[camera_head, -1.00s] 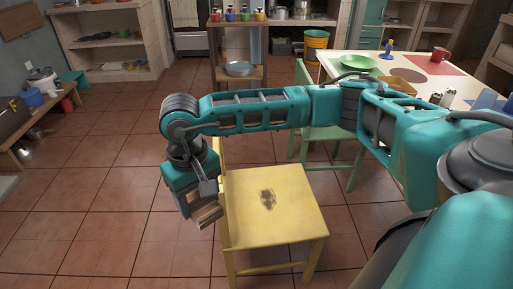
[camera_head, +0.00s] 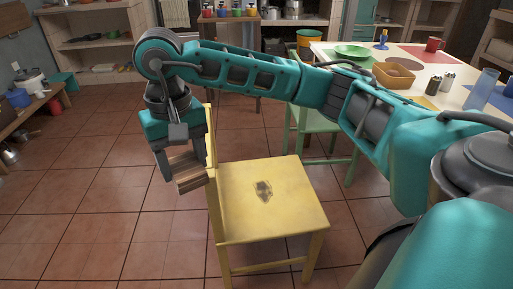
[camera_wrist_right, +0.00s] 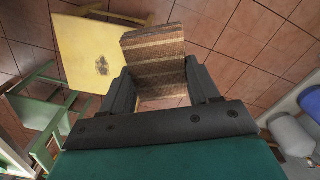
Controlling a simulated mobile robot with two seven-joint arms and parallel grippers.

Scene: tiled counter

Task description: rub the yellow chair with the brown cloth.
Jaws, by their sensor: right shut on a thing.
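The yellow chair (camera_head: 290,207) stands on the tiled floor, with a dark stain (camera_head: 263,191) on its seat. Its seat and stain also show at the upper left in the right wrist view (camera_wrist_right: 80,50). My right gripper (camera_head: 184,167) is shut on the brown cloth (camera_head: 193,181), a striped brown, block-like piece. It holds the cloth above the floor, just left of the chair's backrest and apart from the seat. In the right wrist view the cloth (camera_wrist_right: 155,55) sticks out between both fingers. My left gripper is not in view.
A green chair (camera_head: 325,122) stands behind the yellow one. A table (camera_head: 462,65) with a green plate (camera_head: 352,50), shakers and a red mug is at the right. A low bench (camera_head: 40,105) with pots is at the left. The floor left of the chair is clear.

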